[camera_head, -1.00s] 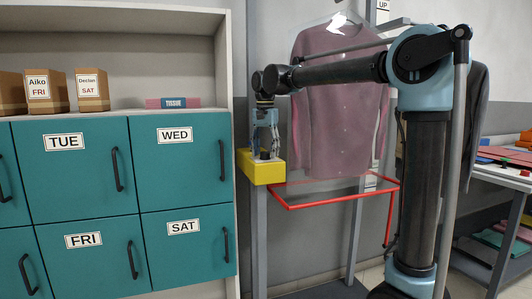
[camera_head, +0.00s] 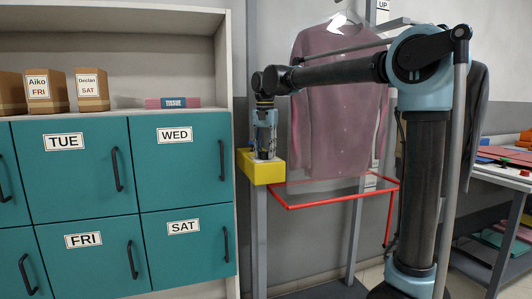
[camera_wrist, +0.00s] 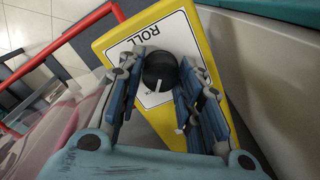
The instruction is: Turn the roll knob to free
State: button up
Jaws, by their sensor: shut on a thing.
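The roll knob (camera_wrist: 159,71) is black and round with a white pointer line. It sits on a white plate lettered ROLL (camera_wrist: 133,40) on top of a yellow box (camera_head: 262,172). In the wrist view the pointer faces the lower side of the picture, toward my palm, near small lettering partly hidden by the fingers. My gripper (camera_head: 266,153) points down over the box, its two fingers on either side of the knob and shut on it. In the head view the fingers hide the knob.
A red rail frame (camera_head: 335,203) juts out right of the box. A pink shirt (camera_head: 335,100) in a clear cover hangs behind my arm. Teal lockers (camera_head: 175,205) stand close on the left. A table with coloured pieces (camera_head: 505,155) is at far right.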

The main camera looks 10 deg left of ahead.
jog(key=n, duration=0.8)
jog(key=shift+n, duration=0.3)
jog(key=n, duration=0.4)
jog(key=shift+n, duration=2.2)
jog(key=o, duration=1.1)
jog(key=shift+c, duration=0.2)
jog(key=shift+r, duration=0.15)
notch_tip(320, 180, up, 12)
